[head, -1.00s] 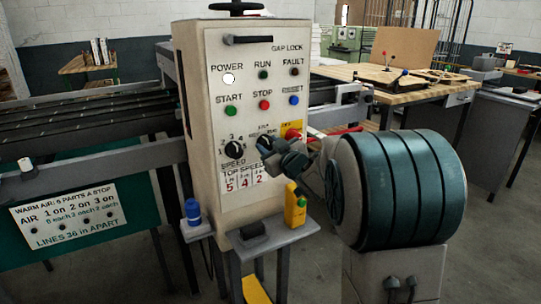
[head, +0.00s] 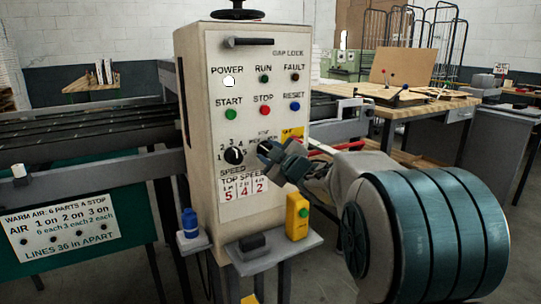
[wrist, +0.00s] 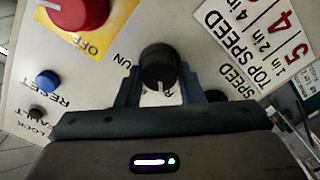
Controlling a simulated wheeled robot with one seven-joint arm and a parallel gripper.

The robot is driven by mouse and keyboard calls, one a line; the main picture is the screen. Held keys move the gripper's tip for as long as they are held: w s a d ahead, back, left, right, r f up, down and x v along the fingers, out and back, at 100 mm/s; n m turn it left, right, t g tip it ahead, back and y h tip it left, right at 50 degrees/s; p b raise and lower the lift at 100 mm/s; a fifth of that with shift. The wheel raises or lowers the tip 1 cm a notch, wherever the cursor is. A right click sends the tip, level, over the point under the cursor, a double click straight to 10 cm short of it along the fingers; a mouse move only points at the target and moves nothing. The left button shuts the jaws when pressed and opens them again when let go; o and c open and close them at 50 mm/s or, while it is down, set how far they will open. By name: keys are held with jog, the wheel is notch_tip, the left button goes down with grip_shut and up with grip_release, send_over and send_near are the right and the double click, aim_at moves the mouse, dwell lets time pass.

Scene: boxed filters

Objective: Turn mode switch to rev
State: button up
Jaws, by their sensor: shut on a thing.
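The mode switch is a round black knob (wrist: 158,66) on the cream control panel (head: 212,125), in the middle of the wrist view. A white pointer mark shows on its side nearest my gripper, at the bottom of the knob in that view. My gripper (wrist: 160,88) is shut on the knob, with one blue-grey finger on each side. Letters "UN" and part of "R" show beside it; the rest of the lettering is covered. In the head view my gripper (head: 268,152) reaches the panel from the right and hides the knob.
A black speed knob (head: 233,156) sits just left of my gripper. A red knob (wrist: 75,10) on a yellow plate marked OFF is close by, with a blue reset button (wrist: 48,80). Below are a yellow box (head: 298,216) and a blue bottle (head: 190,223) on small shelves.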

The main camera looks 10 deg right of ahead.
jog(key=o, duration=0.9)
jog(key=shift+o, duration=0.2)
jog(key=p+v, duration=0.1)
jog(key=v, duration=1.2)
jog(key=shift+s, duration=0.35)
jog(key=shift+d, duration=0.1)
